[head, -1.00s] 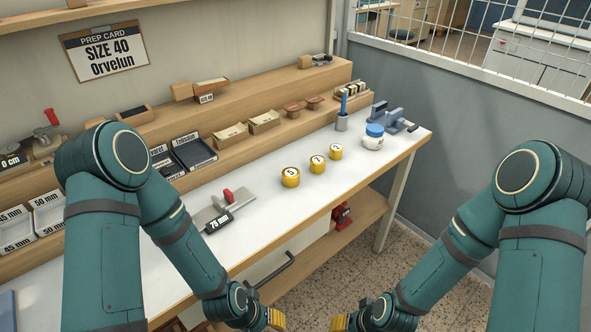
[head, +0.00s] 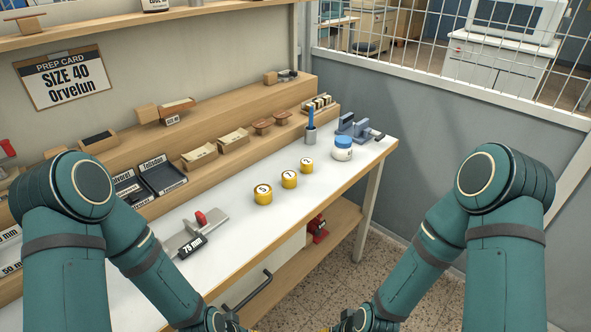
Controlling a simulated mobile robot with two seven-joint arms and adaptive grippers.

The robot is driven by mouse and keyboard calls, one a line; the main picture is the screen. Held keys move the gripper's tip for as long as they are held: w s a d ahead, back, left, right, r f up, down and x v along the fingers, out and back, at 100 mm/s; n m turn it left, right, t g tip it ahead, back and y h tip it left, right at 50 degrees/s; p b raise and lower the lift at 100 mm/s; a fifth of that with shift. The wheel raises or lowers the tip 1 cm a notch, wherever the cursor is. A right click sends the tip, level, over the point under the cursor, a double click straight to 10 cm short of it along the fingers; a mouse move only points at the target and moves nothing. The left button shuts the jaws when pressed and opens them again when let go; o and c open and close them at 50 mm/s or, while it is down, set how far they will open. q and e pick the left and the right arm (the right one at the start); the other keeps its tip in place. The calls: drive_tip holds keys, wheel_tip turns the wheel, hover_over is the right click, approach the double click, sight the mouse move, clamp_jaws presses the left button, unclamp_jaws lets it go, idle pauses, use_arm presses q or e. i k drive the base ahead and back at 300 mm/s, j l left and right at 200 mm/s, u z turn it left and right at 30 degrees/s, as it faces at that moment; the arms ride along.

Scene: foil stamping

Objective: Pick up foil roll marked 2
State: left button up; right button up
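Three gold foil rolls stand in a slanting row on the white bench top. The nearest roll (head: 263,194) is the largest and its mark looks like a 5 or a 3. The middle roll (head: 289,180) is smaller, with a mark like a 1 or 7. The far roll (head: 306,166) is the smallest and its mark is too small to read. I cannot tell for sure which is marked 2. Both my arms hang in front of the bench. My grippers are almost wholly cut off by the bottom edge, well away from the rolls, and their fingers cannot be made out.
A blue-lidded jar (head: 342,148), a blue brush in a grey cup (head: 310,136) and a vise (head: 355,128) stand behind the rolls. A clamp-like gauge labelled 75 mm (head: 192,238) lies left of them. The bench top around the rolls is clear.

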sight(305, 164)
drive_tip(key=i+l, duration=0.2)
drive_tip(key=l, duration=0.2)
drive_tip(key=i+l, duration=0.2)
drive_tip(key=l, duration=0.25)
drive_tip(key=i+l+z, duration=0.1)
drive_tip(key=i+l, duration=0.15)
drive_tip(key=l, duration=0.15)
